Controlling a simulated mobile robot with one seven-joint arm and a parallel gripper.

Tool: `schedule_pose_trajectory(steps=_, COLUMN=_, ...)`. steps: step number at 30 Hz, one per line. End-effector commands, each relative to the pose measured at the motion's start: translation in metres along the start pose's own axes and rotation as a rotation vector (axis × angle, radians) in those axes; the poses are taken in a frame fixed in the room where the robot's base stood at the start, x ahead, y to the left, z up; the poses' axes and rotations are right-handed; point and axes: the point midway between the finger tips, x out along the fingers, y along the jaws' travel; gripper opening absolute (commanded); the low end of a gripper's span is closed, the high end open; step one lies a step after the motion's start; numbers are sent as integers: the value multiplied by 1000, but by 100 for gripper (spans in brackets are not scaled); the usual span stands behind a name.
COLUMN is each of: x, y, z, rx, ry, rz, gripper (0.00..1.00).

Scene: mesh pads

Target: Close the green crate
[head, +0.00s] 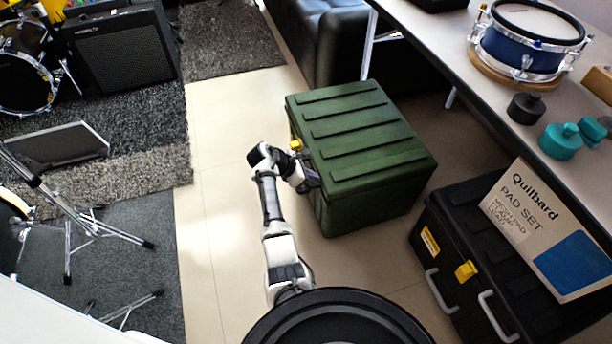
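The green crate (358,125) stands on the floor right of the middle, its ribbed lid lying down over the top. From this angle I cannot tell whether the lid is fully latched. A yellow latch (296,146) shows on its left side. My gripper (312,178) is at the crate's left side, close to the wall below the lid edge. Its fingers are small and partly hidden by my wrist, so I cannot tell whether they are open or touching the crate.
A black case (445,285) with a Quilbard pad set box (550,230) on it stands at right. A table (465,75) with a blue drum (528,42) runs above it. A black seat (320,40) is behind the crate.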

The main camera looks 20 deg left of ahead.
Motion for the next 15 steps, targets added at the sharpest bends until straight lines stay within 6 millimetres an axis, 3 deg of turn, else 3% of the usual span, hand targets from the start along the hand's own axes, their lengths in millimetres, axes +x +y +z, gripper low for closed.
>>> schedule_pose_trajectory(steps=1, x=8, y=-2, z=14, rx=9, ry=-3, rz=-9, gripper=0)
schedule_pose_trajectory(steps=15, x=99, y=-4, z=101, rx=10, ry=-4, rz=-10, gripper=0)
